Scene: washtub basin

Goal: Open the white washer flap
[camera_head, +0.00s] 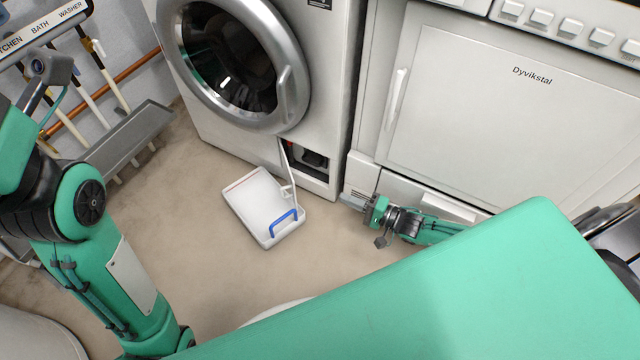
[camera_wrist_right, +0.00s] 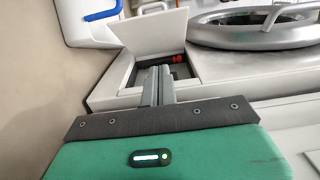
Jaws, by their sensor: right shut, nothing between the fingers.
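The white washer flap (camera_head: 287,165) stands swung open at the lower right of the washing machine. In the head view it shows almost edge-on; in the right wrist view it is a pale upright panel (camera_wrist_right: 150,35). Behind it is the dark opening (camera_head: 309,160) with a small red part inside, which also shows in the right wrist view (camera_wrist_right: 166,72). My right gripper (camera_head: 350,200) is shut and empty, low in front of the machines, to the right of the flap and apart from it. Its closed fingers (camera_wrist_right: 158,84) point toward the opening. My left arm shows at left, but not its fingers.
A white tray with a blue handle (camera_head: 250,205) lies on the floor before the washer, close below the flap. The round washer door (camera_head: 285,95) is shut. A white Dyvikstal appliance (camera_head: 510,110) stands at right. A grey rack (camera_head: 125,140) is at left. Floor left of the tray is clear.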

